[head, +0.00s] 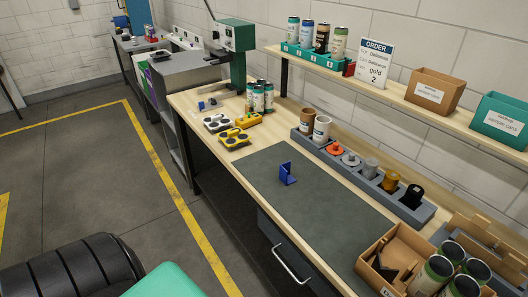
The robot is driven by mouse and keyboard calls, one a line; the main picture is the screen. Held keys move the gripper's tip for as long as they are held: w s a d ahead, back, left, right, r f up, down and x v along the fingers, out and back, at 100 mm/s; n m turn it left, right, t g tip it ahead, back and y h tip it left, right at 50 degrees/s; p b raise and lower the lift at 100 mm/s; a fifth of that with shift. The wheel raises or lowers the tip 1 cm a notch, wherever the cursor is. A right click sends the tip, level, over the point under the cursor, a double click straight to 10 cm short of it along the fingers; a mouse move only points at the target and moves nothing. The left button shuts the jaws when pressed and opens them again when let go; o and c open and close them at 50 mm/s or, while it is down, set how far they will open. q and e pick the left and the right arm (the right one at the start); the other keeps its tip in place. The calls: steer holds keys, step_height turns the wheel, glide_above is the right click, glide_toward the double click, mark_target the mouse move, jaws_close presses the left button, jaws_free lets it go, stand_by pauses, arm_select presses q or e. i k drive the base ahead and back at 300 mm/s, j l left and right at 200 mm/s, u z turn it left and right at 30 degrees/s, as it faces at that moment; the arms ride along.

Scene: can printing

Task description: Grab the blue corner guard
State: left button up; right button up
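The blue corner guard (287,175) stands on the dark grey mat (330,222) on the workbench, towards the mat's left part. It is a small angled piece with one upright face and a foot, and nothing touches it. Neither my left nor my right gripper shows in the head view. Black and teal parts at the bottom left seem to be my own body.
A grey tray (424,213) with coloured parts lies behind the mat. A cardboard box (372,262) with cans stands at the front right. The mat around the guard is clear.

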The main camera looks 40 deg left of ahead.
mark_target(285, 177)
steer(key=u, duration=1.1)
